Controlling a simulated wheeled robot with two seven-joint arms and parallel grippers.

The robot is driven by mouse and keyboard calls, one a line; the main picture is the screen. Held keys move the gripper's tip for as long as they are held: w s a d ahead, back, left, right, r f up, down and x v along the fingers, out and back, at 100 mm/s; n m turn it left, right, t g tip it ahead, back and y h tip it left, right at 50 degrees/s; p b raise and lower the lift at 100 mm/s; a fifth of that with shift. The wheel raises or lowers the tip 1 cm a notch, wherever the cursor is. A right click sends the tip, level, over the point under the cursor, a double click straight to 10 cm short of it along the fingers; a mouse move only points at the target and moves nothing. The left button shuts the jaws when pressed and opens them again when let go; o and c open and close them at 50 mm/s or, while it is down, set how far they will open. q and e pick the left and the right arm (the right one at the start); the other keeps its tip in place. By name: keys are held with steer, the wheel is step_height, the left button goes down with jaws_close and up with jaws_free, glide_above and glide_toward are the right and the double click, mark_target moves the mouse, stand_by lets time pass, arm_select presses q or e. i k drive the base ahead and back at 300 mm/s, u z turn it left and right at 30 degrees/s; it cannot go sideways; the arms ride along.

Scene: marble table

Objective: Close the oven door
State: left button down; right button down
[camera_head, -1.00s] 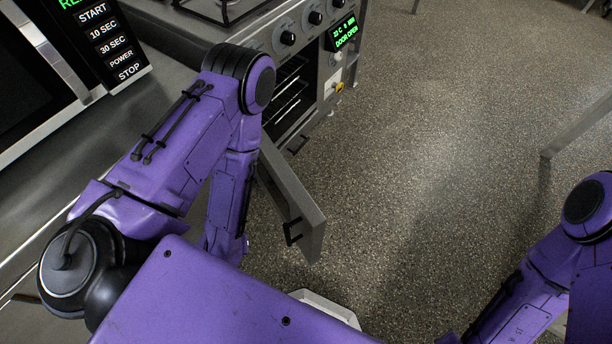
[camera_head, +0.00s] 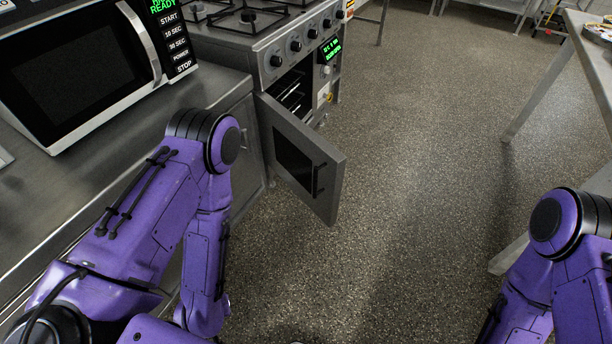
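The oven (camera_head: 305,48) stands at the upper middle, with knobs and a green display on its front. Its door (camera_head: 318,207) hangs wide open, swung out sideways toward me, with a dark window and a dark handle (camera_head: 317,180). Racks show inside the oven cavity (camera_head: 292,92). My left arm comes down left of the door, apart from it in the picture. My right arm is at the lower right, far from the door. Neither gripper shows; both lie outside the frame or are hidden by the arms.
A microwave (camera_head: 85,70) sits on the steel counter (camera_head: 215,88) at the left. A steel table (camera_head: 590,65) stands at the right. Speckled floor (camera_head: 420,150) lies open between the door and that table. Gas burners (camera_head: 248,16) top the oven.

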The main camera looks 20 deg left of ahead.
mark_target(292, 164)
steer(key=u, duration=0.85)
steer(key=i, duration=0.2)
steer(key=z, duration=0.15)
